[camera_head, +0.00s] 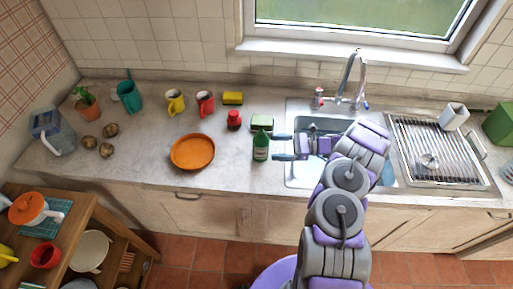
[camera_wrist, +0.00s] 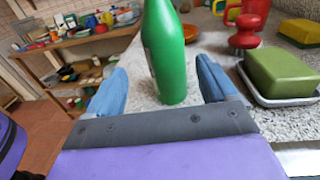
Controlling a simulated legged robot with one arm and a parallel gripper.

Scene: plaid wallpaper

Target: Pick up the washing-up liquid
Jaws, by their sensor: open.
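The washing-up liquid appears to be the green bottle (camera_head: 261,146), upright on the counter just left of the sink. It also shows in the wrist view (camera_wrist: 168,50), where its top is cut off by the frame edge. My gripper (camera_head: 283,146) is open, its two fingers pointing left at the bottle. In the wrist view the bottle stands ahead of and between the blue fingertips of my gripper (camera_wrist: 160,75). The fingers do not appear to grip it.
A green-topped dish (camera_wrist: 283,76) stands close right of the bottle in the wrist view. A red object (camera_head: 234,119) and an orange pan (camera_head: 192,151) lie left. The sink (camera_head: 300,176) is under my arm. A drying rack (camera_head: 440,155) is at right.

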